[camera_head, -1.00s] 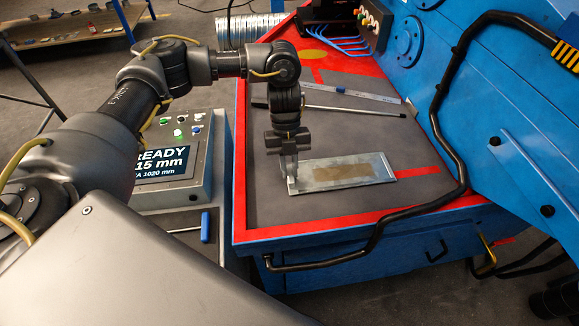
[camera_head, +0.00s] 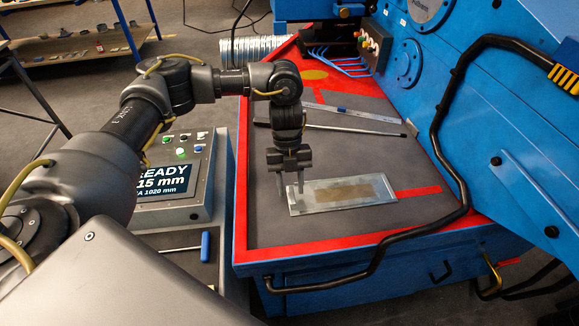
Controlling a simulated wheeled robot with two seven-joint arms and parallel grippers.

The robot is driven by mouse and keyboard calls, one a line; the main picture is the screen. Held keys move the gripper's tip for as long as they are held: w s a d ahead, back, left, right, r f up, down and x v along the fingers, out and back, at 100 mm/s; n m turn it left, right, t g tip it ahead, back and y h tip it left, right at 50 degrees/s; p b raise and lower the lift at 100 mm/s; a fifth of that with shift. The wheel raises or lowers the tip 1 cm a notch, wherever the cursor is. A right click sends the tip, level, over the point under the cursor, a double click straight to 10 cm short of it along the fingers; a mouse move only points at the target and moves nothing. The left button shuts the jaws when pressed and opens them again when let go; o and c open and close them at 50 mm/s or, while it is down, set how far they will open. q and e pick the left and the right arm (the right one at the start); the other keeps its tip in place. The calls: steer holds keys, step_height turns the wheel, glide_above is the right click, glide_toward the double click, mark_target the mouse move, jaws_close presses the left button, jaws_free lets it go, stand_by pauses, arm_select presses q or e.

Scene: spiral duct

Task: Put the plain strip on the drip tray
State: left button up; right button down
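A shallow, pale metal drip tray (camera_head: 380,200) lies flat on the grey table top, with a brownish patch across its middle. Pale metal bands run along its long sides. I cannot tell for sure whether one of them is the plain strip; no separate strip stands out elsewhere. My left gripper (camera_head: 290,188) points down at the left end of the tray. My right gripper is not in view.
A red rim (camera_head: 300,252) edges the table. A black bent rail (camera_head: 450,130) and blue machine stand right. A control box (camera_head: 180,205) and blue-handled tool (camera_head: 205,246) are left.

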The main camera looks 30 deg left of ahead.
arm_select(q)
steer(key=v, duration=1.1)
steer(key=shift+f, duration=0.1)
